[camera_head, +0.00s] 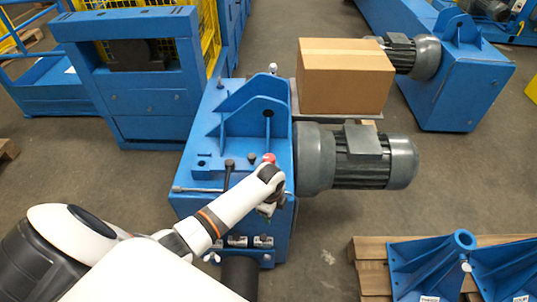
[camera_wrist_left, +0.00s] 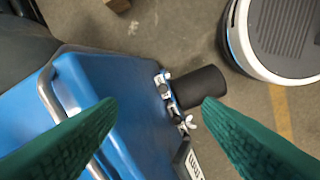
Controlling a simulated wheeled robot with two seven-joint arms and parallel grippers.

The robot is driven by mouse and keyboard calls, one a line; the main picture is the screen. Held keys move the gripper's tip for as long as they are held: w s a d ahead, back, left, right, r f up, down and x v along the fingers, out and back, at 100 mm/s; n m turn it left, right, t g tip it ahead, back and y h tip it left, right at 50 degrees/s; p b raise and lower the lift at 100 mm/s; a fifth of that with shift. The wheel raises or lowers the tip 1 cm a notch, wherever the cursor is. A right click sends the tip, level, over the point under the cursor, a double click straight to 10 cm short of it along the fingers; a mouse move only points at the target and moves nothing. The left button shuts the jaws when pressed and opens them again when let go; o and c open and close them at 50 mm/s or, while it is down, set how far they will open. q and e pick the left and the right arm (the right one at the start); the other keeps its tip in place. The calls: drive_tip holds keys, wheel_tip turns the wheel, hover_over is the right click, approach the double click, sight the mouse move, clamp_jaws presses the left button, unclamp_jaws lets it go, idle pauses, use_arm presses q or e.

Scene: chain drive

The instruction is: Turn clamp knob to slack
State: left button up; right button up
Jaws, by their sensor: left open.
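A blue drive housing (camera_head: 230,128) stands in the middle of the head view, with a grey motor (camera_head: 375,165) on its right. A black cylinder (camera_head: 239,280) sticks out from its front; it also shows in the wrist view (camera_wrist_left: 200,87). Silver wing-shaped fittings (camera_wrist_left: 187,124) sit beside it. A red-topped knob (camera_head: 269,158) and black-topped levers (camera_head: 229,164) stand on the housing. I cannot tell which part is the clamp knob. My left gripper (camera_head: 267,208) is at the housing's front, mostly hidden by its wrist. Its green fingers (camera_wrist_left: 159,104) are open and apart, nothing between them.
A cardboard box (camera_head: 345,75) stands behind the motor. A wooden pallet (camera_head: 366,250) with blue brackets (camera_head: 430,262) lies at the lower right. Another blue machine (camera_head: 455,80) stands at the back right. The floor right of the motor is clear.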

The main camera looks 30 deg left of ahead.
sight(269, 157)
use_arm(q)
drive_tip(key=w+r+m, duration=0.1)
drive_tip(key=w+r, duration=0.1)
drive_tip(key=w+a+r+m, duration=0.1)
drive_tip(key=w+r, duration=0.1)
drive_tip(key=w+a+r+m, duration=0.1)
drive_tip(key=w+r, duration=0.1)
drive_tip(key=w+a+r+m+g, duration=0.1)
drive_tip(key=w+a+r+m, duration=0.25)
drive_tip(key=r, duration=0.25)
drive_tip(key=w+a+r+m, duration=0.3)
drive_tip(key=w+a+r, duration=0.1)
drive_tip(key=r, duration=0.3)
drive_tip(key=shift+m, duration=0.35)
wheel_tip(269, 157, down, 12)
drive_tip(key=shift+s+r, duration=0.1)
drive_tip(key=shift+r, duration=0.15)
use_arm(e)
drive_tip(key=shift+s, duration=0.35)
use_arm(q)
drive_tip(key=c, duration=1)
drive_tip(key=shift+o, duration=0.2)
